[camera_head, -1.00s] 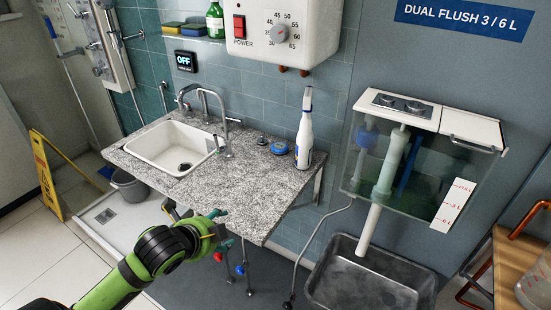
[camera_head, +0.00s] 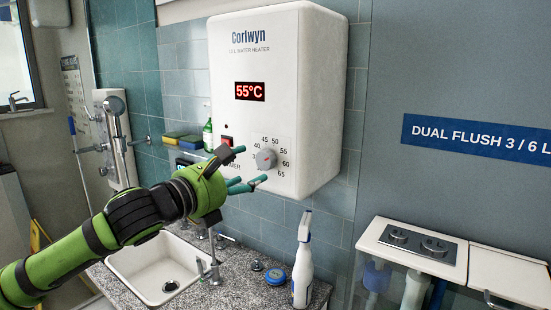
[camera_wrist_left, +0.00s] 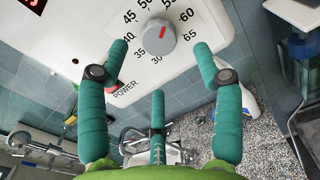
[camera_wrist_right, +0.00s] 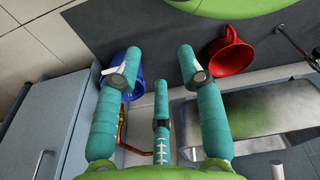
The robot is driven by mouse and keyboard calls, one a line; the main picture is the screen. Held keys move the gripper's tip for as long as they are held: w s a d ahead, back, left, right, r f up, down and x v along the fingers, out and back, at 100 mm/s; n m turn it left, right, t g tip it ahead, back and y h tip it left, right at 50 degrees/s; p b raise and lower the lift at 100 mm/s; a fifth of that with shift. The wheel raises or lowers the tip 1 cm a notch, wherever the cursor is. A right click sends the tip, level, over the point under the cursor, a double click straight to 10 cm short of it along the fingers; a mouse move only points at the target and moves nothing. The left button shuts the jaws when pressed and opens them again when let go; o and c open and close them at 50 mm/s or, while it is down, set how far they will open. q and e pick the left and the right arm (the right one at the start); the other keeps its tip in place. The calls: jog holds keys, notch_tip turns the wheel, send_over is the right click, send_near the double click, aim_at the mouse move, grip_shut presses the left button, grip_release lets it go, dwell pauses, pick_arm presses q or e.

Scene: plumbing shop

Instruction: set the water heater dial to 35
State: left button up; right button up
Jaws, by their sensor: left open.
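The white water heater (camera_head: 285,90) hangs on the wall, its red display (camera_head: 250,91) reading 55°C. Its round grey dial (camera_head: 266,159) has a scale from about 30 to 65. In the left wrist view the dial (camera_wrist_left: 155,37) shows a red mark turned toward 55. My left gripper (camera_head: 252,165) is open in front of the dial, just left of it in the head view. In the left wrist view its fingers (camera_wrist_left: 160,65) spread below and beside the dial, holding nothing. My right gripper (camera_wrist_right: 160,65) is open and empty, away from the heater.
The red power switch (camera_head: 227,141) is close left of the dial, partly behind my fingers. A spray bottle (camera_head: 303,265) stands on the counter below. A blue bucket (camera_wrist_right: 130,78) and a red funnel-like thing (camera_wrist_right: 232,55) are near my right gripper.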

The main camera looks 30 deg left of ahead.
aim_at(263, 161)
pick_arm(q)
jog(key=shift+w+d+r+p, duration=0.1)
jog(key=shift+w+r+p, duration=0.35)
jog(key=shift+p, duration=0.4)
pick_arm(e)
jog(key=s+r+g, duration=0.1)
jog(key=s+r, duration=0.1)
jog(key=s, duration=0.5)
pick_arm(q)
jog(key=w+p, duration=0.3)
jog(key=shift+w+f+p, duration=0.1)
jog(key=shift+w+p, duration=0.3)
jog(key=shift+p, duration=0.15)
jog(key=shift+w+d+f, duration=0.15)
jog(key=shift+w, duration=0.4)
jog(key=shift+w+f+p, duration=0.1)
jog(key=shift+p, duration=0.2)
pick_arm(e)
jog(key=r, duration=0.1)
jog(key=w+r, duration=0.2)
jog(key=r, duration=0.1)
jog(key=shift+a+r, duration=0.1)
jog(key=shift+a, duration=0.2)
pick_arm(q)
jog(key=c, duration=1.2)
pick_arm(e)
jog(key=shift+w+d, duration=0.1)
jog(key=shift+d, duration=0.1)
